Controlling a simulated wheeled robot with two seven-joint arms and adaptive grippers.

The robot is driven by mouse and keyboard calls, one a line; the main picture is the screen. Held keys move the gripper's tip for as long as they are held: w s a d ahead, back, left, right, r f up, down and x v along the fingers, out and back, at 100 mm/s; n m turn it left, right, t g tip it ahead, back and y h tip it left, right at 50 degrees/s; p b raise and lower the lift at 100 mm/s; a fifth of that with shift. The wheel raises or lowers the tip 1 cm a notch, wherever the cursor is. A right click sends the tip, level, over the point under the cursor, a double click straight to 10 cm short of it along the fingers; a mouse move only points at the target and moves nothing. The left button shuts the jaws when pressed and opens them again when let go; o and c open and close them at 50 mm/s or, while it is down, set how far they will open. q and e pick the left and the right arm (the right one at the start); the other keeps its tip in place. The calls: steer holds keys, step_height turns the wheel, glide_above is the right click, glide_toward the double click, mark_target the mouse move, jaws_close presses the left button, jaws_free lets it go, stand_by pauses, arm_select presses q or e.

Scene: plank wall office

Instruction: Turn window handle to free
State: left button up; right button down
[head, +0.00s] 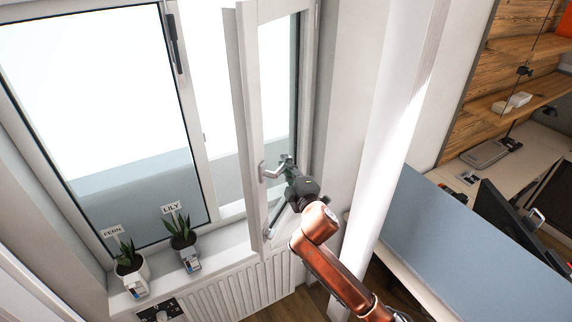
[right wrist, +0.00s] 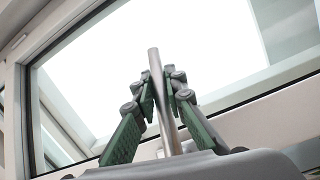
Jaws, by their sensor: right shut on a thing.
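A silver window handle (head: 268,172) sits on the white frame of a narrow window sash (head: 252,110) that stands swung open into the room. The handle's lever points roughly sideways, to the right in the head view. My right gripper (head: 287,162) is at the lever's end. In the right wrist view, my green-padded fingers (right wrist: 163,85) are closed around the metal lever (right wrist: 158,65), one on each side. The lever's far end is partly hidden by my gripper in the head view. My left gripper is not in view.
A larger window with a dark handle (head: 176,50) is at left. Potted plants labelled FERN (head: 131,264) and LILY (head: 183,236) stand on the sill (head: 222,248). A radiator (head: 240,288) is below. A white post (head: 398,100) and blue-grey partition (head: 455,240) stand to the right.

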steer(key=shift+w+r+n+t+b, duration=0.15)
steer(key=shift+n+t+b, duration=0.25)
steer(key=shift+b, duration=0.4)
steer(key=shift+r+n+b, duration=0.3)
steer(key=shift+r, duration=0.15)
steer(key=c, duration=2)
jaws_free()
steer(key=shift+o, duration=0.2)
steer(key=shift+s, duration=0.2)
